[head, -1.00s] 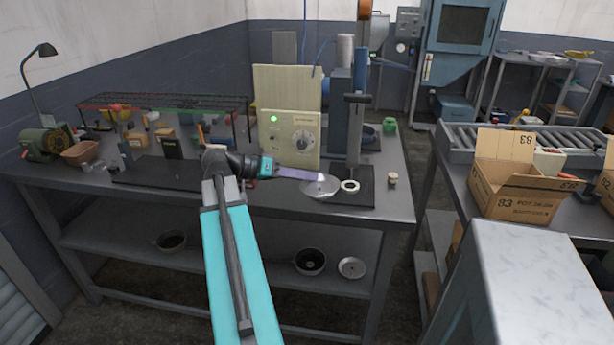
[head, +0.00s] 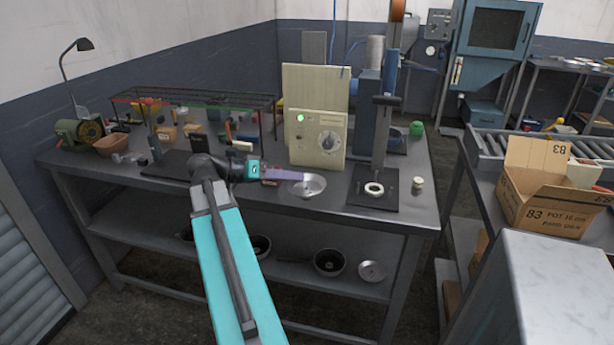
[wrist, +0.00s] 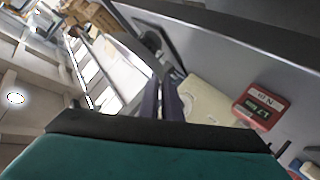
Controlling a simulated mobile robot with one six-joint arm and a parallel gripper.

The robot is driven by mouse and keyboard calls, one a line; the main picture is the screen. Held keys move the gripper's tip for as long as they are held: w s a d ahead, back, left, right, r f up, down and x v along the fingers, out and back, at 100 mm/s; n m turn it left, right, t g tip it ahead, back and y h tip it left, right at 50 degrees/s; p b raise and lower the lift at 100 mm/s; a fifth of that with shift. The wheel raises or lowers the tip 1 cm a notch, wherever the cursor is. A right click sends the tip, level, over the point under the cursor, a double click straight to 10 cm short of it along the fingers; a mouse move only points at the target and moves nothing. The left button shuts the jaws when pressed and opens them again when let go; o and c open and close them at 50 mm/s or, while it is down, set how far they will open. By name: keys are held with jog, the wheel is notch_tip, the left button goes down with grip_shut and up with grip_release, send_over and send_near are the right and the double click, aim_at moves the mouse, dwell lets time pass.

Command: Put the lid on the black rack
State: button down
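The lid (head: 311,190) is a round silver disc with a raised middle. In the head view it is at the tip of my gripper (head: 298,178), in front of the cream control box. My gripper's purple fingers seem closed on it, though the exact grip point is too small to see.
The cream control box (head: 305,152) and a press column (head: 383,130) stand right of the rack. A white ring (head: 374,188) lies on a black plate. A black pan (head: 329,262) and a silver disc (head: 372,271) are on the lower shelf. An open carton (head: 545,205) stands at right.

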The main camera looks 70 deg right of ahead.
jog(key=w+a+f+n+t+h, duration=0.15)
jog(key=w+a+n+t, duration=0.3)
jog(key=w+a, duration=0.6)
jog(key=w+a+f+n+t+h, duration=0.1)
jog(key=w+a+f+n+t, duration=0.4)
jog(key=w, duration=0.9)
jog(key=w+a+r+n+t+h, duration=0.15)
jog(key=w+a+n+t, duration=0.35)
jog(key=w+a, duration=0.65)
jog(key=w+a+f+n+t+y, duration=0.1)
jog(key=w+a+n+t+y, duration=0.25)
jog(key=w+a, duration=0.4)
jog(key=w+a+n+t+y, duration=0.3)
jog(key=w+a+t, duration=0.2)
jog(key=a, duration=0.5)
jog(key=w+a+r+n+t+y, duration=0.2)
jog(key=a+r+n+y, duration=0.4)
jog(key=a, duration=0.6)
jog(key=shift+w+r+y, duration=0.55)
jog(key=shift+w+r, duration=0.15)
jog(key=shift+r, duration=0.45)
jog(key=shift+w, duration=0.15)
